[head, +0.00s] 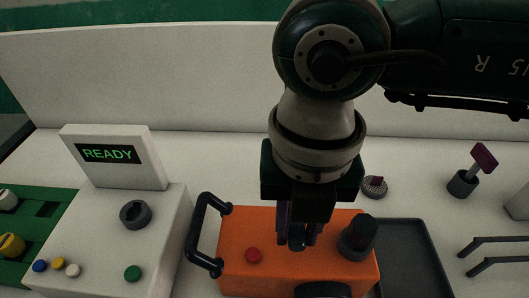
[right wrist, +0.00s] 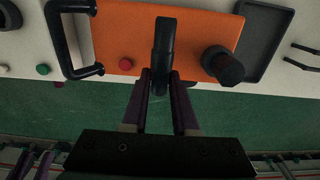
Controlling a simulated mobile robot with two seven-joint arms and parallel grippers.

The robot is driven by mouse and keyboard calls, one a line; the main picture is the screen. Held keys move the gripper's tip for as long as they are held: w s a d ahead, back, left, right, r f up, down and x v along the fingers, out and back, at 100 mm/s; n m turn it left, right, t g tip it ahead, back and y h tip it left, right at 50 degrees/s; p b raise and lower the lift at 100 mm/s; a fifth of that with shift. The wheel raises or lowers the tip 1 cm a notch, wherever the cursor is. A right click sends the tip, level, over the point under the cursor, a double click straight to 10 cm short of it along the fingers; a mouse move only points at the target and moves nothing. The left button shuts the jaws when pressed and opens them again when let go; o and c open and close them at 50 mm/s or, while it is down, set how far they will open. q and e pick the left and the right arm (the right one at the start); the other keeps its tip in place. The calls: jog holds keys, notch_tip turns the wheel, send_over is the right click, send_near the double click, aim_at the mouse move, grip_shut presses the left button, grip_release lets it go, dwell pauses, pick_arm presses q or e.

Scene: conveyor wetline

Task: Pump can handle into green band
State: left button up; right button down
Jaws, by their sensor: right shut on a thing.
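The orange can (head: 235,235) sits on the white counter, with a black bail handle at its left end, a red button (head: 254,255) and a black knob (head: 357,237) on top. It also shows in the right wrist view (right wrist: 190,22). My right gripper (head: 297,240) is over the middle of the can, pointing down. In the right wrist view its purple fingers are shut on a dark upright handle (right wrist: 163,45). A dark round part (head: 323,290) at the can's near side is cut off by the frame edge. I cannot make out a green band. My left gripper is not in view.
A white console (head: 110,235) with a READY screen (head: 107,153) stands left of the can. A dark tray (head: 412,255) lies right of it. Behind are a round knurled knob (head: 374,187) and a purple-topped lever (head: 483,158). Grey rails (head: 497,257) are at far right.

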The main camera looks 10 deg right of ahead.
jog(key=shift+r+p, duration=1.6)
jog(key=shift+r, duration=0.45)
notch_tip(320, 180, down, 5)
jog(key=b, duration=0.4)
jog(key=shift+r, duration=0.4)
jog(key=c, duration=0.7)
grip_release()
notch_tip(320, 180, up, 7)
jog(key=p, duration=0.6)
jog(key=shift+r, duration=0.1)
